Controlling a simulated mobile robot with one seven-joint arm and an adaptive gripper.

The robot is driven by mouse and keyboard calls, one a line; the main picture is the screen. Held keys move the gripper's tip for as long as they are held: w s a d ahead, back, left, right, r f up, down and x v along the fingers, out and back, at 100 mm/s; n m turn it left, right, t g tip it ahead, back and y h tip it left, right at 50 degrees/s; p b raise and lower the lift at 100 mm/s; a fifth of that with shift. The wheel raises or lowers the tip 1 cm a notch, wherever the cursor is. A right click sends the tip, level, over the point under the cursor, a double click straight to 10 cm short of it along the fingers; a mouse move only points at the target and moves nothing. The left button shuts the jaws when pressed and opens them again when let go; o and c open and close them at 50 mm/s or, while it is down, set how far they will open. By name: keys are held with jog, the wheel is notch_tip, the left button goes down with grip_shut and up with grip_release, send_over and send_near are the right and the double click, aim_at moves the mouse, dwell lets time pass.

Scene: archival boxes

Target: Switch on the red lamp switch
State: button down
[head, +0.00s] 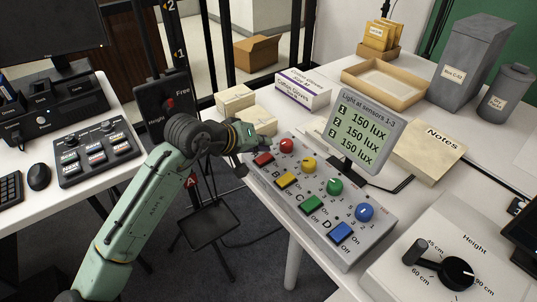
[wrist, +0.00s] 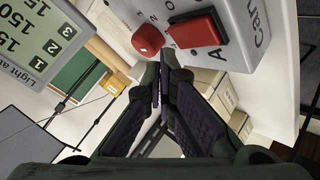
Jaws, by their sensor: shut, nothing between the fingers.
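The red lamp switch (head: 264,159) is a square red rocker in row A of a grey control panel (head: 345,258). In the wrist view the switch (wrist: 195,29) shows at the top, with the letter A beside it. Which way it is tipped I cannot tell for sure. A round red knob (head: 287,146) sits beside it and also shows in the wrist view (wrist: 148,38). My gripper (head: 262,143) is at the panel's far left end, close to the switch. In the wrist view its fingertips (wrist: 159,75) are together, empty, and appear apart from the switch.
Yellow, green and blue switches and knobs follow along the panel. A display (head: 362,134) behind it reads 150 lux on three lines. White boxes (head: 302,90) and a tray (head: 385,82) stand behind. A height dial (head: 457,272) is at front right.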

aim_at(262, 157)
jog(key=shift+f, duration=0.15)
jog(key=shift+f+b, duration=0.3)
jog(key=shift+w+d+f, duration=0.1)
jog(key=shift+f, duration=0.2)
dwell(0.5)
jog(key=shift+r, duration=0.1)
jog(key=shift+r+p, duration=0.35)
jog(key=shift+r, duration=0.3)
jog(key=shift+r, duration=0.15)
jog(key=r+p, duration=0.2)
jog(key=r, duration=0.1)
jog(key=r+p, duration=0.1)
jog(key=shift+s+a+r+p, duration=0.3)
jog(key=shift+a+r+p, duration=0.05)
jog(key=shift+r+p, duration=0.05)
dwell(0.3)
